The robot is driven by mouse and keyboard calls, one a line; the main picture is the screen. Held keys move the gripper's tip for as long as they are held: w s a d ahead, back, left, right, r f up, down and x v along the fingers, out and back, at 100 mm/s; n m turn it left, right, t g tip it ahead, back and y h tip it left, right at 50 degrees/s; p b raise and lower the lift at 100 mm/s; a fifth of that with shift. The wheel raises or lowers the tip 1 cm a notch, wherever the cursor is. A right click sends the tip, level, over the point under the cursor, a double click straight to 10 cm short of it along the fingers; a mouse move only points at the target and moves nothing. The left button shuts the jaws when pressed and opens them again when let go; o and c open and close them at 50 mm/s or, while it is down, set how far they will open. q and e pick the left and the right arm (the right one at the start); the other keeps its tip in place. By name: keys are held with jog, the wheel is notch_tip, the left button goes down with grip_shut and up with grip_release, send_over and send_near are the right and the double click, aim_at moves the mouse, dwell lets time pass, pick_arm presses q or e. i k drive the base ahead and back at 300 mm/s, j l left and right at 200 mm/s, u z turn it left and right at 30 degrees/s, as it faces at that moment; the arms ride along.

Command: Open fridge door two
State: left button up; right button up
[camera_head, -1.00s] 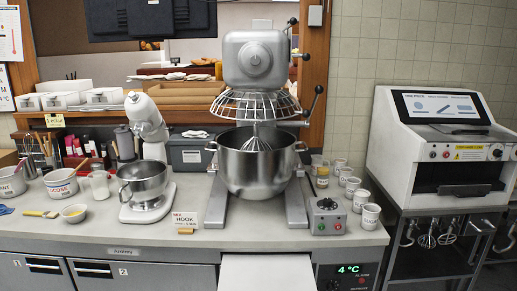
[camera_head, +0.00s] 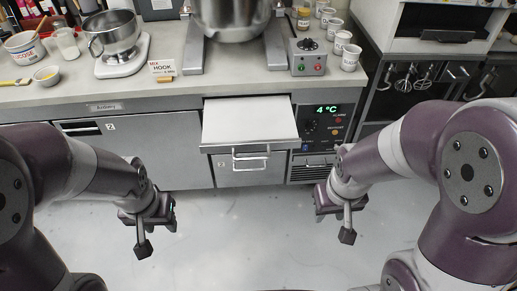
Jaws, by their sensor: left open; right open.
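Fridge door two (camera_head: 140,155) is a grey front panel under the counter, marked with a "2" label. It looks shut, flush with the front. Its dark recessed handle (camera_head: 78,128) is near its top left, and my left arm hides its lower left part. My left gripper (camera_head: 157,228) is open and empty, low over the floor in front of the door's right part and apart from it. My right gripper (camera_head: 337,217) is open and empty, in front of the control panel (camera_head: 325,125), which reads 4 °C.
A white pull-out board (camera_head: 250,122) sticks out right of door two, above a drawer front with bar handles (camera_head: 250,157). The floor (camera_head: 245,235) between my grippers is clear.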

aim_at(167, 143)
jog(key=i+j+u, duration=0.2)
jog(key=i+j, duration=0.35)
jog(key=i+j+u, duration=0.25)
jog(key=i+j, duration=0.25)
jog(key=i+j+u, duration=0.2)
jog(key=i, duration=0.45)
jog(key=j, duration=0.15)
